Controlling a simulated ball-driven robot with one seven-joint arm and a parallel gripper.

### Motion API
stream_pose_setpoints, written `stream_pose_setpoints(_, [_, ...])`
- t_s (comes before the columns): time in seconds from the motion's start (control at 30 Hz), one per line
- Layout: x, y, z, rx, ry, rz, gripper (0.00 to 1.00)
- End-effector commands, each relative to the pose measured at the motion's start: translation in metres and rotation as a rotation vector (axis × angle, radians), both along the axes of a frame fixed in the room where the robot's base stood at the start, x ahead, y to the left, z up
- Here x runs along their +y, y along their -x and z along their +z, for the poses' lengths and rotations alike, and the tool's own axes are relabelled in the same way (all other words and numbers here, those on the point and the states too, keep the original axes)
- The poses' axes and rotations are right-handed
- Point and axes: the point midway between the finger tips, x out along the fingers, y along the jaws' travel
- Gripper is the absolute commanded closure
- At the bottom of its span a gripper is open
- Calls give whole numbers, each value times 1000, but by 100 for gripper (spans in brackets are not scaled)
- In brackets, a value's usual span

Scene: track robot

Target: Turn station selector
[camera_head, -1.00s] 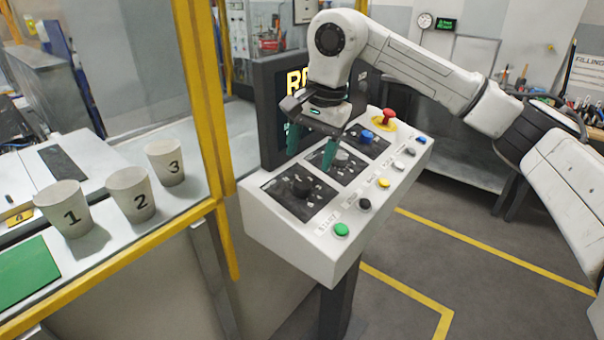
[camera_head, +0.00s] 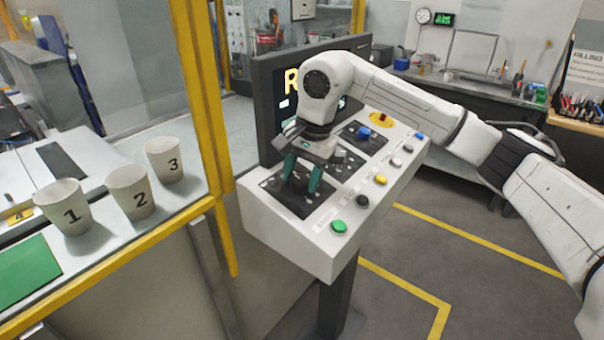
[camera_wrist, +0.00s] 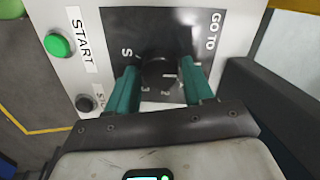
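The station selector is a dark round knob (camera_wrist: 160,73) on a black plate marked GO TO, with S and numerals around it. In the head view the knob (camera_head: 299,183) is partly hidden by my gripper, on the near black plate of the white sloped console (camera_head: 290,240). My gripper (camera_head: 302,180) points down over this plate with its green fingers apart, one on each side of the knob. In the wrist view the gripper (camera_wrist: 160,85) shows small or no gaps between fingers and knob; contact cannot be told. The knob's pointing direction is unclear.
A green START button (camera_head: 339,227) and a black button (camera_head: 362,200) lie beside the plate. A blue knob (camera_head: 366,132) sits farther up the console. A dark screen (camera_head: 268,105) stands behind. A yellow post (camera_head: 200,100) and numbered cups (camera_head: 131,193) are left.

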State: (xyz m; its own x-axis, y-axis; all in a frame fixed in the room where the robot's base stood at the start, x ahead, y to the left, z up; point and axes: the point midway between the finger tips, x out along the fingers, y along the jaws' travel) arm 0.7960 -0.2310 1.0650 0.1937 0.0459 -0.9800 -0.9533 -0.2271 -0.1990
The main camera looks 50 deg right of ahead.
Motion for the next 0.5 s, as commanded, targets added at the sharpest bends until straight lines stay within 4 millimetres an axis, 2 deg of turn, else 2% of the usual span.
stream_pose_setpoints(0.07, [0,0,0,0,0,0,56])
stream_pose_setpoints(0.37, [0,0,0,1,0,0,85])
stream_pose_setpoints(0.5, [0,0,0,1,0,-3,87])
